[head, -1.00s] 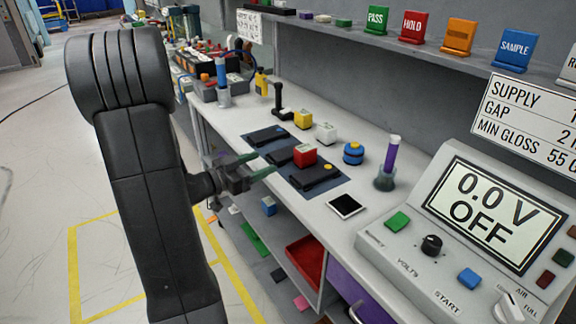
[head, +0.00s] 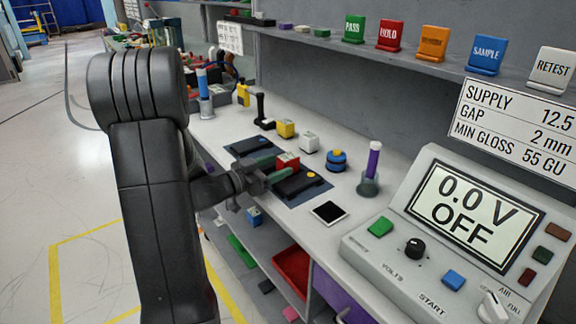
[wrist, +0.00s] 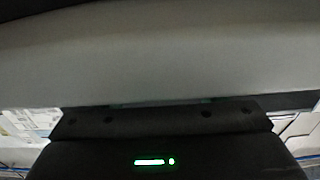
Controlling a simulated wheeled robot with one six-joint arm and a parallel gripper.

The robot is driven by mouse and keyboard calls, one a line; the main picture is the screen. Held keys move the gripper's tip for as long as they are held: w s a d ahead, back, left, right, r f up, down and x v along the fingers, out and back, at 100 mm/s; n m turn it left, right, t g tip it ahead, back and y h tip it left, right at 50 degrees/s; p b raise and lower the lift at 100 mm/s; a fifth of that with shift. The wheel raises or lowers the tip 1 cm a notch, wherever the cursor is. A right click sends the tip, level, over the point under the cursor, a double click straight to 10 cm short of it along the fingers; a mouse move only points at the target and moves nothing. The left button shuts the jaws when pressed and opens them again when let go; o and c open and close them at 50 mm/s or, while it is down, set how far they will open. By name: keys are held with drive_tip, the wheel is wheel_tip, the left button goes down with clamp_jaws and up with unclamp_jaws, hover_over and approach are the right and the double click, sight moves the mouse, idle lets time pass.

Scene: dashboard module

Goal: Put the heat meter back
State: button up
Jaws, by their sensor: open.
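My gripper (head: 273,170) is open, its greenish fingers over the dark mat (head: 312,193) on the bench. A small red block with a pale label (head: 289,160) is right at the fingertips. I cannot tell whether it sits between them. Black flat devices lie on the mat, one with a yellow button (head: 298,185) next to the red block. No label that I can read names the heat meter, so I cannot tell which thing it is. The wrist view shows a blurred pale surface (wrist: 160,55) and a dark body with a green light (wrist: 155,162).
The control console (head: 440,235) is at right. A red tray (head: 292,270) is on the shelf below.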

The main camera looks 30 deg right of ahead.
sight(280, 164)
drive_tip(key=d, duration=0.3)
drive_tip(key=shift+w+d, duration=0.1)
drive_tip(key=shift+w, duration=0.05)
drive_tip(key=c, duration=1.2)
drive_tip(key=shift+r, duration=0.1)
drive_tip(key=shift+c, duration=0.2)
